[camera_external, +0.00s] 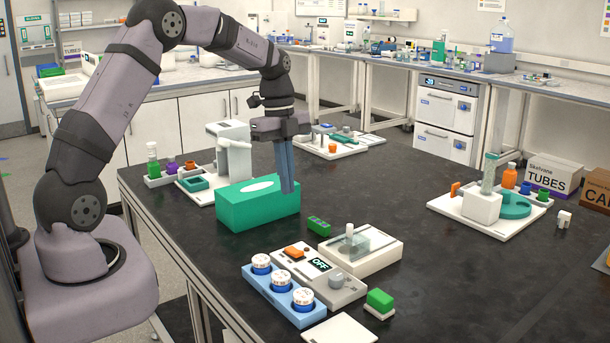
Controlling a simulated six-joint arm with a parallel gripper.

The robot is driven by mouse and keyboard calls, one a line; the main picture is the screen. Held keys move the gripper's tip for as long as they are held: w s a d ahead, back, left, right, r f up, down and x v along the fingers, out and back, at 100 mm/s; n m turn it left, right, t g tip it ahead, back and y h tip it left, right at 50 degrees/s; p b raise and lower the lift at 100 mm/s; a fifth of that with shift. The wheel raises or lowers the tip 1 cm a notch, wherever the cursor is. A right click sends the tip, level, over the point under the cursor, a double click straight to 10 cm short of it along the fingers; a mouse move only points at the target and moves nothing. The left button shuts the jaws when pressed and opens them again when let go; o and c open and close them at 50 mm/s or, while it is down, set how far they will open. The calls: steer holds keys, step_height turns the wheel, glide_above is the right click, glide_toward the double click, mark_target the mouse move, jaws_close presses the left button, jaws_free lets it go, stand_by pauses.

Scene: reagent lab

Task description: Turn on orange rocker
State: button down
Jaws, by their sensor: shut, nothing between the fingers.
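The orange rocker (294,251) sits on top of a white control box (335,289) near the front middle of the dark bench.
A blue rack (262,283) with white-lidded jars adjoins the control box on the left. A white device with a clear cover (360,250) stands behind right. A small green block (319,226) and a green-topped block (379,303) are near.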

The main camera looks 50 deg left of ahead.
mark_target(297, 252)
steer(key=shift+d+r+b, duration=0.15)
steer(key=shift+d+b, duration=0.2)
steer(key=shift+d, duration=0.05)
steer(key=f+p, duration=0.1)
steer(key=f, duration=0.3)
steer(key=d+f+p, duration=0.1)
steer(key=f+p, duration=0.1)
steer(key=f, duration=0.3)
steer(key=d+f+p, duration=0.1)
steer(key=f+p, duration=0.1)
steer(key=f, duration=0.3)
steer(key=shift+d, duration=0.1)
